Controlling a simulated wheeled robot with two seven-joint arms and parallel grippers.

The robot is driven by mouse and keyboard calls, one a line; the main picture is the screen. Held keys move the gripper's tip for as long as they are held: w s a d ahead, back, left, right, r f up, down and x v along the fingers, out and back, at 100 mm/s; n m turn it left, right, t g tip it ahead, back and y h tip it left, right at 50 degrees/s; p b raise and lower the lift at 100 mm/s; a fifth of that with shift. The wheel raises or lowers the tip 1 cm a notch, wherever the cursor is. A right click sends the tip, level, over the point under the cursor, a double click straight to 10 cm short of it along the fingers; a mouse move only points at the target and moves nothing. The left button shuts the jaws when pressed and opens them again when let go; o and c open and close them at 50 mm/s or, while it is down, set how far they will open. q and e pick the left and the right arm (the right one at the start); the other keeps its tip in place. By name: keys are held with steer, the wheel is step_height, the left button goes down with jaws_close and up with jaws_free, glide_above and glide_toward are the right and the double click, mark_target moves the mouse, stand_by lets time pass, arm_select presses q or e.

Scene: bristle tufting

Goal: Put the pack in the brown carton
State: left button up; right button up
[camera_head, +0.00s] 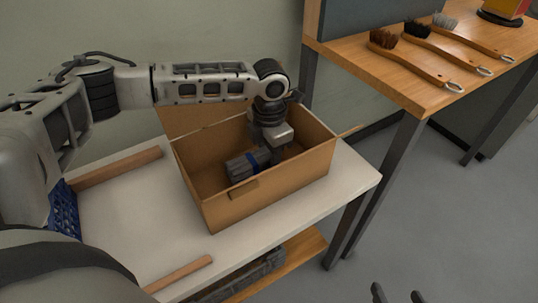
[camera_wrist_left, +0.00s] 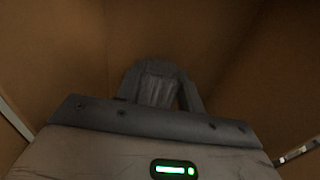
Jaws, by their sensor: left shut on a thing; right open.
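The brown carton (camera_head: 262,208) stands open on the white table, flaps out. My left arm reaches over it from the left and the left gripper (camera_head: 270,155) points down inside its walls. That gripper is shut on the pack (camera_head: 241,168), a dark grey bundle with a blue band, which lies inside the carton's outline. I cannot tell whether the pack touches the carton's floor. In the left wrist view, the grey pack (camera_wrist_left: 158,88) shows between the fingers with brown carton walls around. My right gripper (camera_head: 398,296) is open and empty at the bottom edge, mostly out of view.
The white table (camera_head: 130,220) has wooden strips (camera_head: 118,168) along it and a blue basket (camera_head: 63,208) at left. A lower shelf (camera_head: 300,252) holds dark grey material. A wooden bench (camera_head: 400,85) at right carries several brushes (camera_head: 415,58).

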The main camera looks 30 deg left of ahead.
arm_select(q)
steer(key=shift+f, duration=0.25)
arm_select(e)
steer(key=shift+w, duration=0.15)
arm_select(q)
steer(key=o, duration=1)
arm_select(e)
steer(key=shift+r, duration=0.1)
arm_select(q)
steer(key=shift+r, duration=0.3)
step_height(320, 180, up, 12)
steer(key=p, duration=0.3)
steer(key=shift+f, duration=0.15)
arm_select(e)
steer(key=shift+t, duration=0.6)
steer(key=r, duration=0.1)
steer(key=d+r, duration=0.1)
steer(key=r, duration=0.3)
steer(key=shift+s+d, duration=0.15)
steer(key=shift+s, duration=0.2)
